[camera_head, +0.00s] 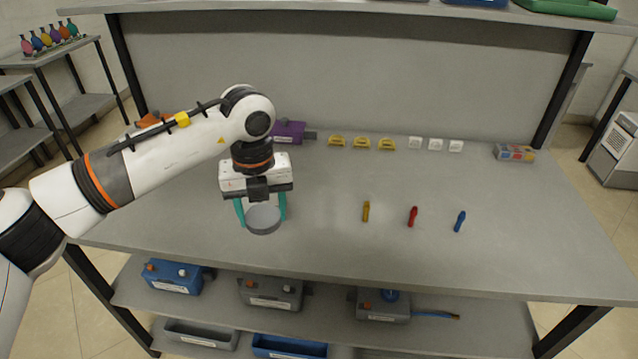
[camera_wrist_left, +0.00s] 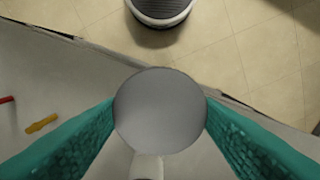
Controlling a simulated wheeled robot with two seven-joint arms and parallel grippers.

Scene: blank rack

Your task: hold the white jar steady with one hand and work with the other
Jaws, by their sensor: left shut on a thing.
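My left gripper (camera_head: 262,210) has its two teal fingers on either side of a round grey jar (camera_head: 263,222) near the left front of the table. The jar looks grey rather than white, with a flat round top. In the left wrist view the jar's grey disc (camera_wrist_left: 160,112) fills the space between the fingers, which touch it at both sides. A small pale piece (camera_wrist_left: 147,167) shows at the disc's lower edge; I cannot tell what it is. The jar's base seems to rest on or close to the tabletop. My right gripper is not in view.
Yellow (camera_head: 366,211), red (camera_head: 412,216) and blue (camera_head: 460,221) small tools lie apart on the grey table (camera_head: 330,250). Yellow pieces (camera_head: 361,143), white blocks (camera_head: 435,144), a purple box (camera_head: 288,132) and a coloured box (camera_head: 515,153) line the back. Bins fill the shelf below.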

